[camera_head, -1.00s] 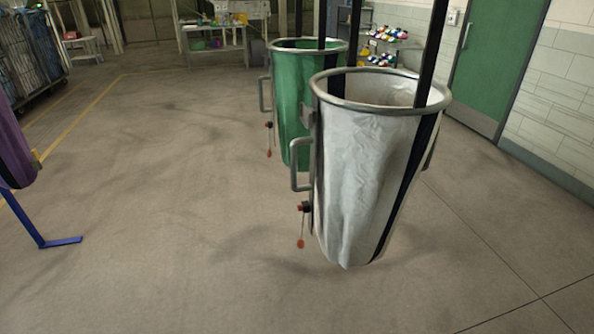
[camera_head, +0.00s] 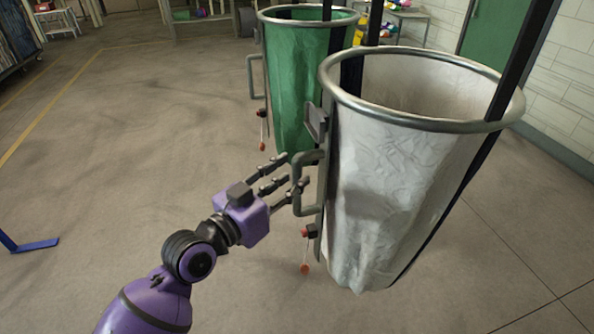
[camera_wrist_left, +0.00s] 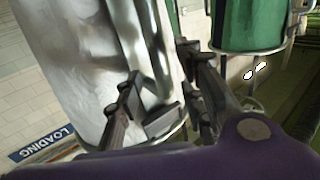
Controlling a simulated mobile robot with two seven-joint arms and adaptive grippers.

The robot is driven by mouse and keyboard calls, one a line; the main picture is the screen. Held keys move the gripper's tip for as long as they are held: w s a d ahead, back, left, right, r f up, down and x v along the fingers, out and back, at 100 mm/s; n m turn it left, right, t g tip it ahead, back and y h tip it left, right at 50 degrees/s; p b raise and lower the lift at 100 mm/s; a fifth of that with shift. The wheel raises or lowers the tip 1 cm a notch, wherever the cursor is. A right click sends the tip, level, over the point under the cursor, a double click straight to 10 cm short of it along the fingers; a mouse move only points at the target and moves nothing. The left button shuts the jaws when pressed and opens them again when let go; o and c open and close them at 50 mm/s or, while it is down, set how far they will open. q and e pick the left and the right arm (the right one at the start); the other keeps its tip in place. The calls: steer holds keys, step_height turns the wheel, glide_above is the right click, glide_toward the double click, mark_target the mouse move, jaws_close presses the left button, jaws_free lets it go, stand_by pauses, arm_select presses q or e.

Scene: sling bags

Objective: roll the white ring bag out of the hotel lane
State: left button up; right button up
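The white ring bag (camera_head: 400,180) hangs open-mouthed from a metal ring on black straps, at the right of the head view. A grey U-shaped handle (camera_head: 297,190) sticks out from its left side. My left gripper (camera_head: 292,172) is at this handle with its fingers spread. In the left wrist view the white bag (camera_wrist_left: 70,50) fills the left, and the spread fingers (camera_wrist_left: 160,85) are on either side of a grey metal bar. Whether they touch it I cannot tell. My right gripper is not in view.
A green ring bag (camera_head: 295,85) hangs just behind the white one. A red-tipped pull (camera_head: 304,268) dangles below the white bag's handle. A blue floor bracket (camera_head: 30,245) is at the left edge. The floor between (camera_head: 150,140) is clear. A shelf (camera_head: 405,15) stands behind.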

mark_target(294, 175)
arm_select(q)
steer(key=shift+x, duration=1.5)
steer(key=shift+a, duration=0.1)
jaws_close()
